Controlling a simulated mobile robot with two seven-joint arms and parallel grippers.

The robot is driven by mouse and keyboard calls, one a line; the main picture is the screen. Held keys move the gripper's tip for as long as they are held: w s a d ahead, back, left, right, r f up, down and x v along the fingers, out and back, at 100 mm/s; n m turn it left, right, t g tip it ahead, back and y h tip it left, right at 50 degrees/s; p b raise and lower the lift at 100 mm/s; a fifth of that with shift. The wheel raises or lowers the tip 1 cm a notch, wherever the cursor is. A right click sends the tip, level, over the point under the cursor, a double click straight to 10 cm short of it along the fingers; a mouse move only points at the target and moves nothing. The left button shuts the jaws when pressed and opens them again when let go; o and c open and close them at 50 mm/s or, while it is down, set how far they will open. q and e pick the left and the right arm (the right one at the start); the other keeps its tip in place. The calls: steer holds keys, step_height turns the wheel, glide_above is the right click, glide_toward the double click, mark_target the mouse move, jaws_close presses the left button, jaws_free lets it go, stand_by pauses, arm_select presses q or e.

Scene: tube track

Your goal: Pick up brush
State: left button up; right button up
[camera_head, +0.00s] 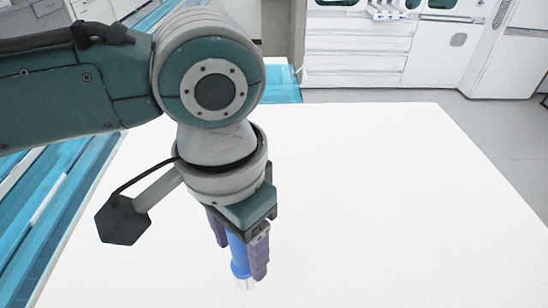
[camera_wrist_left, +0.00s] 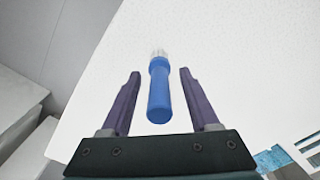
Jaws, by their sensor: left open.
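The brush has a blue handle (camera_head: 238,258) and a pale, clear-looking tip. In the head view it shows below and between the fingers of my left gripper (camera_head: 242,262), partly hidden by them. In the left wrist view the brush (camera_wrist_left: 160,92) lies between the two purple fingers of my left gripper (camera_wrist_left: 158,85), with its pale tip pointing away. Gaps show on both sides of the handle, so the fingers are apart from it. My left gripper is open and points down over the white table (camera_head: 390,200). My right gripper is not in view.
The white tabletop is clear around the brush. A blue surface (camera_head: 60,190) runs along the left side of the table. White cabinets with drawers (camera_head: 358,50) stand at the back, beyond a strip of grey floor (camera_head: 480,130).

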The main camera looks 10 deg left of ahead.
arm_select(q)
steer(key=shift+c, duration=0.3)
jaws_close()
steer(key=shift+r, duration=0.2)
